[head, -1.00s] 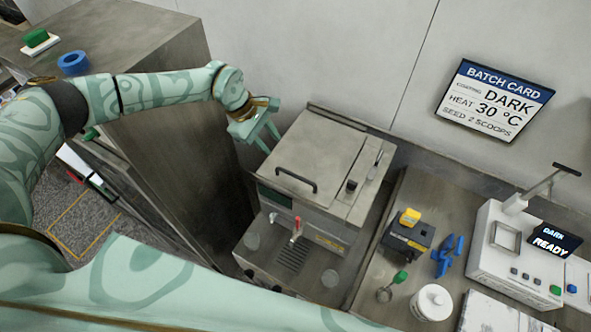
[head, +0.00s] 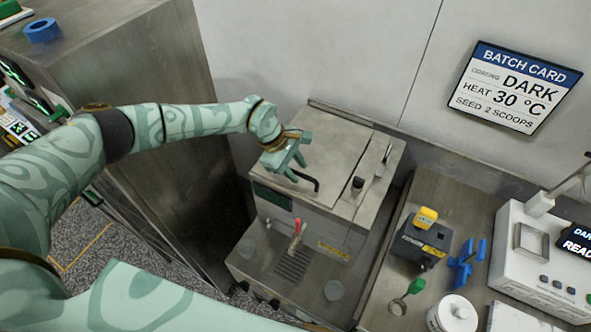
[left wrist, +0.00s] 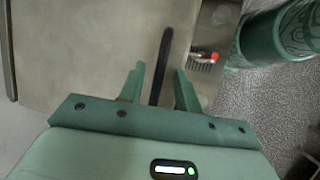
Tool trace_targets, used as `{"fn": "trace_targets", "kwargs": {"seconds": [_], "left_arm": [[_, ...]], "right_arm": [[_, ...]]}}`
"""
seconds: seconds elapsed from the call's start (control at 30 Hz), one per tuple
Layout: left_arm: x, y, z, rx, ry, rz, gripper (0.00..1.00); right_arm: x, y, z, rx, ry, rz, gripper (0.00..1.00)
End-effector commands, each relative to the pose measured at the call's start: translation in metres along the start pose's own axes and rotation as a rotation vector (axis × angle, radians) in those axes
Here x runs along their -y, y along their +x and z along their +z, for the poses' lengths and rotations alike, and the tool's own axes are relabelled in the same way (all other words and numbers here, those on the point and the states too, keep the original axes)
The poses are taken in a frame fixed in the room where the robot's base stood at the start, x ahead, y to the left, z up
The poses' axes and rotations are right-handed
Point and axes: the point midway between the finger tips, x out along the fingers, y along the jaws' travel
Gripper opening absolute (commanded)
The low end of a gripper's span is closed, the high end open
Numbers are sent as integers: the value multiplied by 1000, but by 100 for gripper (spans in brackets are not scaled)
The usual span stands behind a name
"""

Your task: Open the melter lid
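The melter (head: 318,205) is a grey metal box with a flat lid (head: 325,145) on top, lying shut. A dark bar handle (head: 312,183) sits near the lid's front edge, partly hidden by my left gripper (head: 298,170) in the head view. In the left wrist view the handle (left wrist: 163,62) runs up between the two green fingers of my left gripper (left wrist: 158,85). The fingers are apart, with a gap visible on each side of the handle. The lid also fills much of that view (left wrist: 90,50). My right gripper is not in view.
A red-handled tap (head: 296,230) and a drain grate (head: 290,268) are at the melter's front. A dark knob (head: 357,184) stands right of the lid. A tall grey cabinet (head: 150,110) is at left. A bench at right holds a black-and-yellow device (head: 420,240) and a white jar (head: 455,313).

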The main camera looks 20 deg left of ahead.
Motion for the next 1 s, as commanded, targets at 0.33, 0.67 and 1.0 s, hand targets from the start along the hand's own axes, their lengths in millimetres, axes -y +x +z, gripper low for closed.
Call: {"fn": "trace_targets", "kwargs": {"seconds": [0.33,0.67,1.0], "left_arm": [[0,0,0,0,0,0,0],[-11,-19,7,0,2,5,0],[-54,-76,31,0,6,15,0]], "right_arm": [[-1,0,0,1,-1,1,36],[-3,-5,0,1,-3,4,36],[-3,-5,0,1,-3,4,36]]}}
